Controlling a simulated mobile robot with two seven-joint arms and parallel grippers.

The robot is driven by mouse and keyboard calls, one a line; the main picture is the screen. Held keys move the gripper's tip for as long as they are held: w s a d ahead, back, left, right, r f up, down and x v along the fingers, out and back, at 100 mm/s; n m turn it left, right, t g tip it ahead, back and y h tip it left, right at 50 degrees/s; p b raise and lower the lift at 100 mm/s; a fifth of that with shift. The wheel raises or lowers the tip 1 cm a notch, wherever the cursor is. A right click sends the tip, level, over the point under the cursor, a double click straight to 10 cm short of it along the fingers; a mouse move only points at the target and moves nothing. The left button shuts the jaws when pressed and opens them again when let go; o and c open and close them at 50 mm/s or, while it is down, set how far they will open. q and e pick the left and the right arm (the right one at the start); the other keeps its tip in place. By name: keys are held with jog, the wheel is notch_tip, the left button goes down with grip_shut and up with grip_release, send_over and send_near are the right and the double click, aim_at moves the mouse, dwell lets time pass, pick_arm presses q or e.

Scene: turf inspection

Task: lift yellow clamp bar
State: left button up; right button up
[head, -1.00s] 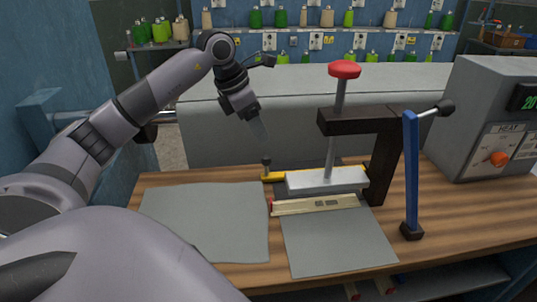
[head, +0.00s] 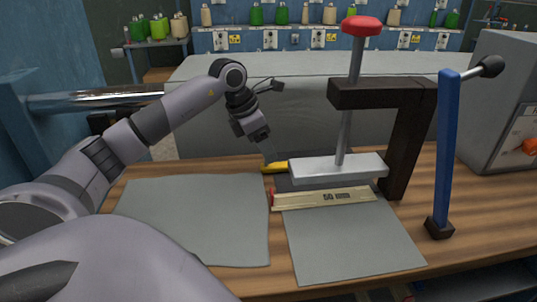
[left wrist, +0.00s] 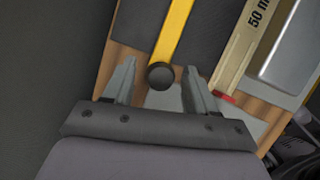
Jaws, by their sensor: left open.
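The yellow clamp bar (head: 275,167) shows as a short yellow end left of the silver press plate (head: 338,169); the rest is hidden in the head view. In the left wrist view the yellow bar (left wrist: 172,35) ends in a round black knob (left wrist: 160,76). My left gripper (head: 270,154) points down over that end in the head view. In the left wrist view its open fingers (left wrist: 158,80) lie on either side of the knob, with gaps showing on both sides. I cannot tell whether the fingers are at the knob's height. My right gripper is out of view.
A beige gauge strip marked 50 mm (head: 325,198) lies in front of the plate. A dark press frame (head: 405,140) with a red knob (head: 361,25) and a blue lever (head: 446,150) stand to the right.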

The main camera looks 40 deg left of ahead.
pick_arm(q)
jog(key=shift+x, duration=1.4)
grip_shut()
jog(key=shift+r, duration=0.2)
